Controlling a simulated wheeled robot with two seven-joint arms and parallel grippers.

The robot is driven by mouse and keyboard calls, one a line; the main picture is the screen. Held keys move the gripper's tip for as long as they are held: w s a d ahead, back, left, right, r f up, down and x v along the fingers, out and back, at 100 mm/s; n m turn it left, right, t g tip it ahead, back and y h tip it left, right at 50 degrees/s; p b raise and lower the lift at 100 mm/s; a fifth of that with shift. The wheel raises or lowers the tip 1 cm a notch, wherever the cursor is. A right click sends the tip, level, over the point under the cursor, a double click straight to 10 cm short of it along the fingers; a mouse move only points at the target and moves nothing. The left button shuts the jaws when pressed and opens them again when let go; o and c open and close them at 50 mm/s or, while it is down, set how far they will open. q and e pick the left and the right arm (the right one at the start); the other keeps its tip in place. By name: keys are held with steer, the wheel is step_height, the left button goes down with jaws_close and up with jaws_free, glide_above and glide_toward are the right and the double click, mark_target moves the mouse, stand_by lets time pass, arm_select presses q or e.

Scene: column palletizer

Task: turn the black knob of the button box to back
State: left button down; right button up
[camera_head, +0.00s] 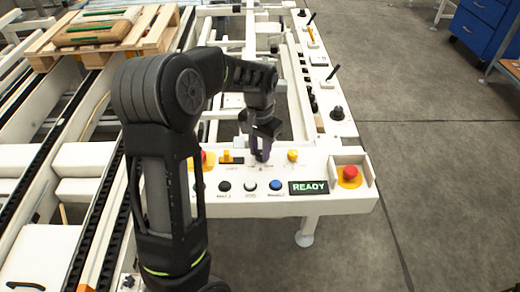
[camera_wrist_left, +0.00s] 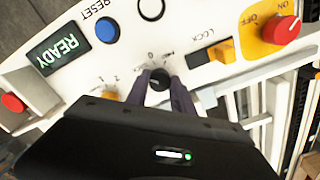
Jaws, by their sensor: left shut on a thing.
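The black knob (camera_wrist_left: 158,81) sits on the white panel of the button box (camera_head: 240,207), with a 0 and small lettering around it in the left wrist view. My left gripper (camera_wrist_left: 160,80) is shut on the knob, one finger on each side. In the head view my left gripper (camera_head: 262,157) points down at the panel and hides most of the knob. I cannot tell which mark the knob points to. My right gripper is not in view.
Close by are a yellow switch (camera_head: 293,156), a lock switch (camera_wrist_left: 212,54), black, white and blue buttons (camera_head: 275,185), a READY display (camera_head: 308,187) and a red emergency button (camera_head: 350,173). A pallet (camera_head: 108,37) with a sack lies at back left.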

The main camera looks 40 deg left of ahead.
mark_target(260, 153)
arm_select(q)
steer(key=c, duration=1.1)
jaws_free()
step_height(260, 153, up, 8)
steer(key=shift+f, duration=0.1)
